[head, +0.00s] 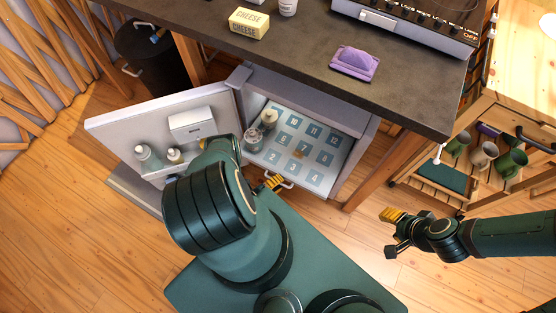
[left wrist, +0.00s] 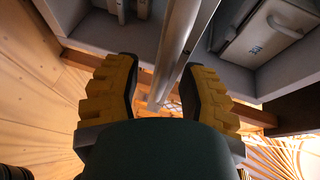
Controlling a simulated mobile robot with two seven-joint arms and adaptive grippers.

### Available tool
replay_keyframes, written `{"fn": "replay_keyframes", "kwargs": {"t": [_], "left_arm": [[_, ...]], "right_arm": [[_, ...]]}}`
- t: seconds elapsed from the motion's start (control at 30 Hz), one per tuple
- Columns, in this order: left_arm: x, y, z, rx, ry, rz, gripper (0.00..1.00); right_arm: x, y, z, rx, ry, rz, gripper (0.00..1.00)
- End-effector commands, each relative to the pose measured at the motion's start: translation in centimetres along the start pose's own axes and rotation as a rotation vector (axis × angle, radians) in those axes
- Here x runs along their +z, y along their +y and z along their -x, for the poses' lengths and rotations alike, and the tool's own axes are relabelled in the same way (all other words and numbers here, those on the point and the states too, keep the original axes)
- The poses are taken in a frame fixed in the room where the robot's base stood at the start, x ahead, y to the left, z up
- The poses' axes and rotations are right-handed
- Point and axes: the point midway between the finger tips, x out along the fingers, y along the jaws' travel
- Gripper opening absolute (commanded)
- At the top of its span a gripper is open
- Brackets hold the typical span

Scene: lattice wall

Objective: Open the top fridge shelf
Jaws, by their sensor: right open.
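The fridge (head: 362,150) stands under the dark counter with its door (head: 115,125) swung open to the left. Its top shelf (head: 325,183) shows as a pale surface with numbered blue squares and a curved handle (head: 285,184) at the front. Two small jars (head: 253,138) stand at its left. My left gripper (head: 245,164) is open near the shelf's front left corner. In the left wrist view its yellow fingers (left wrist: 160,90) are spread, with a grey bar (left wrist: 178,45) between them and gaps beside it. My right gripper (head: 391,233) is off to the right, open, touching nothing.
The door holds bottles (head: 147,155) and a white box (head: 192,123). A rack with mugs (head: 482,157) stands right. A black bin (head: 152,55) stands behind the door.

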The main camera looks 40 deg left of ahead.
Motion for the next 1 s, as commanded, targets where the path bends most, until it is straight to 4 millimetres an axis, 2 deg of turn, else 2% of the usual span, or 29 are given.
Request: {"fn": "replay_keyframes", "kwargs": {"t": [0.37, 0.47, 0.8, 1.0], "left_arm": [[0.3, -0.1, 0.5, -0.002, -0.003, -0.003, 0.41], [0.3, -0.1, 1.7, -0.001, -0.003, -0.002, 0.41], [0.2, 0.0, 8.4, -0.001, -0.003, -0.002, 0.41], [0.1, 0.0, 11.1, 0.000, -0.002, -0.003, 0.41]], "right_arm": [[0.0, 0.0, 0.0, 0.000, 0.000, 0.000, 0.47], [0.0, 0.0, 0.0, 0.000, 0.000, 0.000, 0.47], [0.0, 0.0, 0.0, 0.000, 0.000, 0.000, 0.47], [0.0, 0.0, 0.0, 0.000, 0.000, 0.000, 0.47]]}}
